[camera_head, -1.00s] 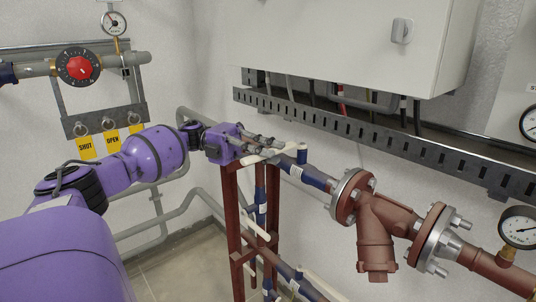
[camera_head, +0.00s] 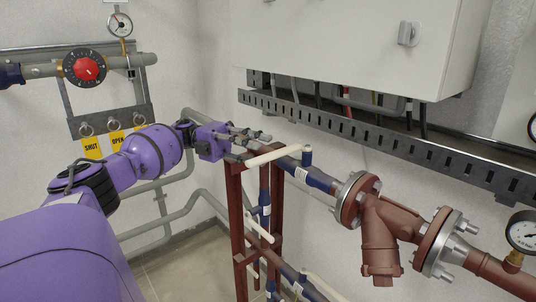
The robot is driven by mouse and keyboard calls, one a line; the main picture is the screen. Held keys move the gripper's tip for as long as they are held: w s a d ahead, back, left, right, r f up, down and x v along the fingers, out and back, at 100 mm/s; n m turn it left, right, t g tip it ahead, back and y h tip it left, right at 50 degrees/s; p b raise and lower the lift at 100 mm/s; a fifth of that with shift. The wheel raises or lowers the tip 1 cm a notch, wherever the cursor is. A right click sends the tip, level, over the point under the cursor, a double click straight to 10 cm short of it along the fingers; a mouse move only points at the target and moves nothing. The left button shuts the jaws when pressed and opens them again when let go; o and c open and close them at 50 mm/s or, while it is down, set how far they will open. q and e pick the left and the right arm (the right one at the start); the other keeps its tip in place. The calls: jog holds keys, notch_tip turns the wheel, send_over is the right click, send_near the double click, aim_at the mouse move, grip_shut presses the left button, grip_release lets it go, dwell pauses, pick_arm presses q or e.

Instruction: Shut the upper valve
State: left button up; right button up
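The upper valve has a long white lever handle (camera_head: 272,156) on the upper blue pipe section (camera_head: 318,180), at the top of a dark red stand. The lever slants across the pipe, from the stand top at left up to a blue end piece at right. My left gripper (camera_head: 264,139) reaches in from the left in the head view. Its fingers point right, just above and left of the lever. Whether they touch it I cannot tell. The finger gap is too small to judge. My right gripper is not in view.
A lower white lever (camera_head: 260,228) sits on the red stand (camera_head: 237,220). A grey cabinet (camera_head: 350,40) and slotted cable tray (camera_head: 380,140) hang above right. A red flanged fitting (camera_head: 380,240) lies right. A red dial (camera_head: 84,68) and yellow SHUT and OPEN tags hang left.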

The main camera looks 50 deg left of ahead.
pick_arm(q)
jog(key=shift+v, duration=1.3)
